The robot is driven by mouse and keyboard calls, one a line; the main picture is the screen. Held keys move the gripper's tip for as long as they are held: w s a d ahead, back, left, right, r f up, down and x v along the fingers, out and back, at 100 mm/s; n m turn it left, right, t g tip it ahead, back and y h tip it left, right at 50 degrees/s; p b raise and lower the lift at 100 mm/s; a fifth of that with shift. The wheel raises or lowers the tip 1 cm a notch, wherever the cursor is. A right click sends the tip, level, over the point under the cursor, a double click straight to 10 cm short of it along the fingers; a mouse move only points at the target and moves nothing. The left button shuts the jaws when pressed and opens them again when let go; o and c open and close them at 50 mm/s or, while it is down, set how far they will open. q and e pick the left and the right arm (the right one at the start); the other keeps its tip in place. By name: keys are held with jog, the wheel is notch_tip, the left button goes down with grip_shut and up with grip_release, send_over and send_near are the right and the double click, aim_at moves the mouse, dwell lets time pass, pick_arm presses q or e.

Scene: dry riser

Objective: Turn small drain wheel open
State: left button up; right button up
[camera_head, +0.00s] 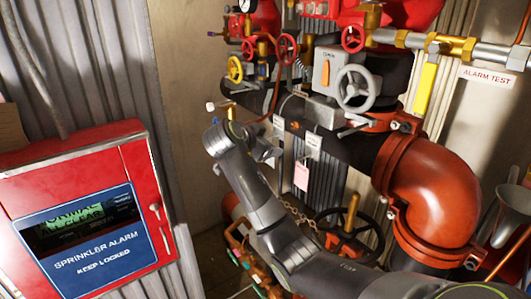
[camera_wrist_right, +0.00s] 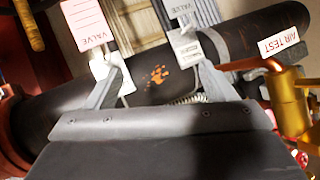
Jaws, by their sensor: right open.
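Several small handwheels show in the head view: a red wheel (camera_head: 287,48), another red wheel (camera_head: 353,38) and a yellow wheel (camera_head: 235,69). I cannot tell which one is the drain wheel. My right arm reaches up from the lower right, its wrist in front of the pipes below the yellow wheel. My right gripper (camera_wrist_right: 160,80) is open, its two fingers spread before a dark pipe (camera_wrist_right: 150,85) with orange marks. No wheel is between the fingers. White tags (camera_wrist_right: 187,50) hang close to the fingers. My left gripper is not in view.
A grey wheel (camera_head: 355,88) and a black wheel (camera_head: 345,228) sit around the riser. A large red elbow pipe (camera_head: 435,195) stands at right. A red alarm box (camera_head: 75,155) is at left. A pink tag (camera_head: 301,176) hangs in the middle. Brass fittings (camera_wrist_right: 290,100) lie right of the fingers.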

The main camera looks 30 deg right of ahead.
jog(key=shift+s+f+n+y, duration=0.15)
jog(key=shift+s+f+n, duration=0.15)
jog(key=shift+f, duration=0.4)
jog(key=shift+s+f+n+y, duration=0.15)
jog(key=shift+s+f+n, duration=0.1)
jog(key=shift+f, duration=0.45)
